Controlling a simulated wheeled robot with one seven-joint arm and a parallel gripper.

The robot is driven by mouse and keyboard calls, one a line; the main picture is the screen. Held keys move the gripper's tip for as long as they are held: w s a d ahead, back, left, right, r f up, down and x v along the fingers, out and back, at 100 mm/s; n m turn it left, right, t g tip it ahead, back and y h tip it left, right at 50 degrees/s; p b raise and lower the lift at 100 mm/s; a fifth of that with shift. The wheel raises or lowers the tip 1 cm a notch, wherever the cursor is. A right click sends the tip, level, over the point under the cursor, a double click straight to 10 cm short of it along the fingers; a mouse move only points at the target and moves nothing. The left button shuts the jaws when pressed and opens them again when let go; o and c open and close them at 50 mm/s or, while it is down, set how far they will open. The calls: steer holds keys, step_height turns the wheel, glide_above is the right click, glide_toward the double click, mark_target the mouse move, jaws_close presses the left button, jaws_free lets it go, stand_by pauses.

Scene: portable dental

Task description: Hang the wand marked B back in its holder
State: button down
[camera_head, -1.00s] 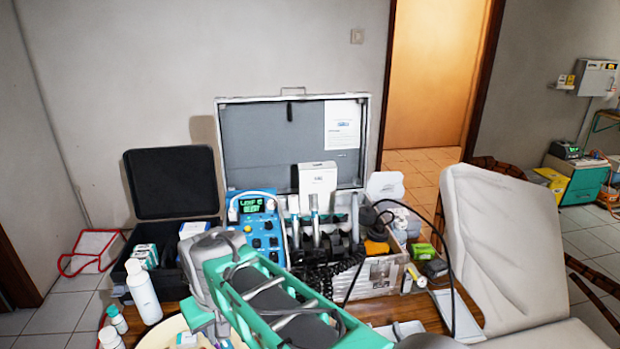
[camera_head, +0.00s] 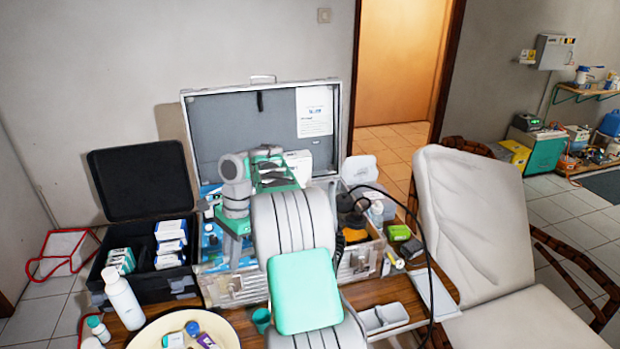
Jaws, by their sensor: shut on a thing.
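My arm reaches over the open silver case (camera_head: 238,290) and covers most of the instrument unit. My gripper (camera_head: 232,235) shows only in part, below my grey wrist at the case's left half. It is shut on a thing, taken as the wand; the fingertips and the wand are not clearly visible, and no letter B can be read. The wand holder and the other wands are hidden behind my arm. A black hose (camera_head: 429,275) rises from the case's right side and loops down past its right front.
A black case (camera_head: 150,282) with boxes stands at the left. A white bottle (camera_head: 124,300), a cream bowl (camera_head: 143,336) and a teal cup (camera_head: 261,319) are at the front left. A white tray (camera_head: 385,318) is at the front right, near the padded chair (camera_head: 475,215).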

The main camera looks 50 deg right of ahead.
steer(key=d+r+m+t+h+p, duration=0.1)
steer(key=d+m+t, duration=0.6)
steer(key=d, duration=0.8)
steer(key=w+d+r+m+t+h, duration=0.1)
steer(key=d+r+m+t+h, duration=0.3)
steer(key=d+m, duration=1)
steer(key=d+t+h, duration=0.1)
steer(key=d+t, duration=0.1)
steer(key=t, duration=0.1)
steer(key=shift+w+d+m+h+p, duration=0.2)
steer(key=shift+w+m+h+p, duration=0.1)
steer(key=shift+p, duration=0.1)
steer(key=shift+s+f, duration=0.1)
steer(key=shift+s, duration=0.05)
steer(key=shift+s+a+f, duration=0.15)
steer(key=shift+f, duration=0.1)
steer(key=shift+p, duration=0.35)
